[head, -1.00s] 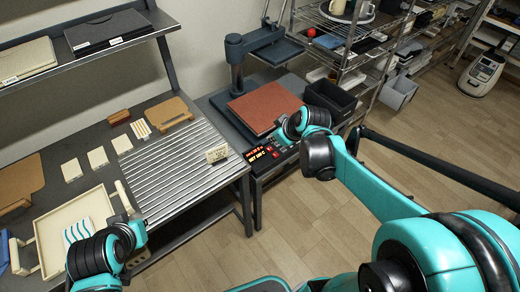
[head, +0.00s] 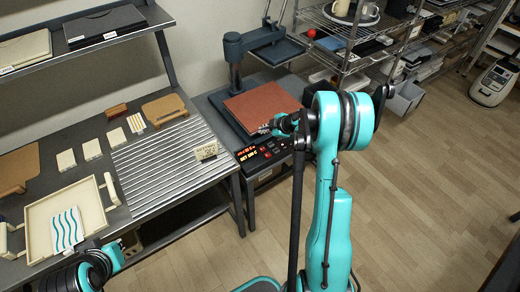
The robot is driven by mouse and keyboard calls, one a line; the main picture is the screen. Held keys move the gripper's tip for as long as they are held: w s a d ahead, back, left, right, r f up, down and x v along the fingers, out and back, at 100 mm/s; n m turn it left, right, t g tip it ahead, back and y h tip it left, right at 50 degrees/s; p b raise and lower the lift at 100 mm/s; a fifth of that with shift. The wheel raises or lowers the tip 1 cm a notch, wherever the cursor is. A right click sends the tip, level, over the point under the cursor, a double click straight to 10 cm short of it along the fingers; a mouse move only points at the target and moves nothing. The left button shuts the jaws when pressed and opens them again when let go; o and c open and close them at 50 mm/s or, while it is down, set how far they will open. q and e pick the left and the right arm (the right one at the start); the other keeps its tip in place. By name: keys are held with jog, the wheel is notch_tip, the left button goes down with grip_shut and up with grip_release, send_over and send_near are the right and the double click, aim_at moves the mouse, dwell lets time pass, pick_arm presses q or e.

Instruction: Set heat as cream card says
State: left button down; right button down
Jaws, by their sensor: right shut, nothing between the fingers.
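The heat press (head: 232,62) stands at the back centre, with a red-brown pad (head: 258,104) on its base. Its black control panel (head: 262,153) faces me, with lit red and orange readouts and small red buttons. The lower readout begins with "SET"; its number is too small to be sure of. The cream card (head: 206,151) stands on the ribbed metal surface left of the panel; its writing is too small to read surely. My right gripper (head: 274,129) is shut and empty, at the panel's upper right. My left gripper (head: 112,253) is by the cream tray; its fingers are unclear.
The cream tray (head: 97,206) holds a white sheet with teal waves (head: 67,230). Several cream blocks and a tan board (head: 163,108) lie on the bench. The floor in front is clear.

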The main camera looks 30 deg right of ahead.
aim_at(264, 150)
notch_tip(264, 150, down, 9)
jog(key=b, duration=0.6)
jog(key=shift+r, duration=0.1)
dwell(1.5)
jog(key=shift+f+b, duration=0.4)
jog(key=shift+b, duration=0.25)
jog(key=shift+f, duration=0.45)
jog(key=shift+r, duration=0.1)
dwell(0.5)
jog(key=shift+r+p, duration=0.35)
jog(key=shift+r, duration=0.45)
